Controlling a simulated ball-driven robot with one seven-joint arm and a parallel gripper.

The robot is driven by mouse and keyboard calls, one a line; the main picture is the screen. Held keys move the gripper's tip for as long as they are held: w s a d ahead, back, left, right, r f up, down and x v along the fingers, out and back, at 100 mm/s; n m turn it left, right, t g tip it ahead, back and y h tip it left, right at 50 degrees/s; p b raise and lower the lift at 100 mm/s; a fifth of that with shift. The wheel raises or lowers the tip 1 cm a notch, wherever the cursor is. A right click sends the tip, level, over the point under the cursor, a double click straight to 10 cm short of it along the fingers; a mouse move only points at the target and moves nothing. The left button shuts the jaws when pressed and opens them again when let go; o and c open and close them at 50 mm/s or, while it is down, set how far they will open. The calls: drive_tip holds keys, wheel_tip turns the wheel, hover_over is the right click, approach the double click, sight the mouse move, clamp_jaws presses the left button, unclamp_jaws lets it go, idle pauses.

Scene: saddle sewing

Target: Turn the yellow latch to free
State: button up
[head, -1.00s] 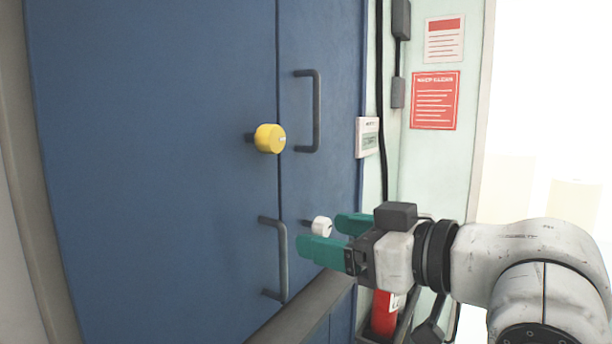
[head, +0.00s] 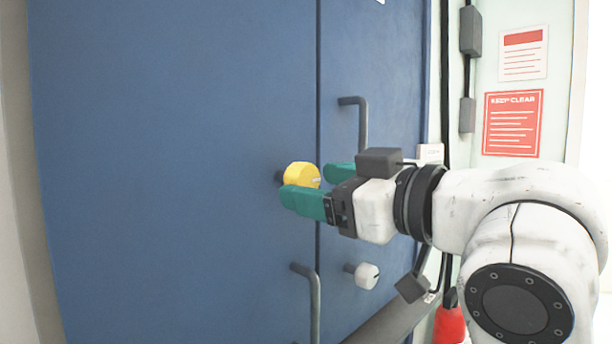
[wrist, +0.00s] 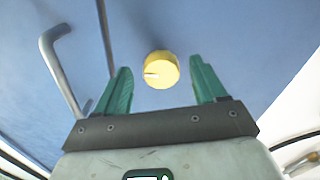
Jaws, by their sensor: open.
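The yellow latch (head: 301,174) is a round knob on the blue door, left of the seam, with a small white mark on its face. My gripper (head: 312,184) has green fingers and is open in front of it. In the head view the near finger covers the knob's lower edge. In the wrist view the yellow latch (wrist: 161,70) lies between and just beyond the tips of my gripper (wrist: 160,76). Its white mark points left there. I cannot see either finger touching it.
A white knob (head: 366,275) sits lower on the door's right part. Dark handles stand above it (head: 358,125) and at lower left (head: 310,300). Red signs (head: 512,123) and a dark cable run along the right wall. A red cylinder (head: 449,325) stands low at right.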

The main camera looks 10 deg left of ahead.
sight(310, 185)
drive_tip(key=shift+x, duration=1.55)
drive_tip(key=c, duration=1)
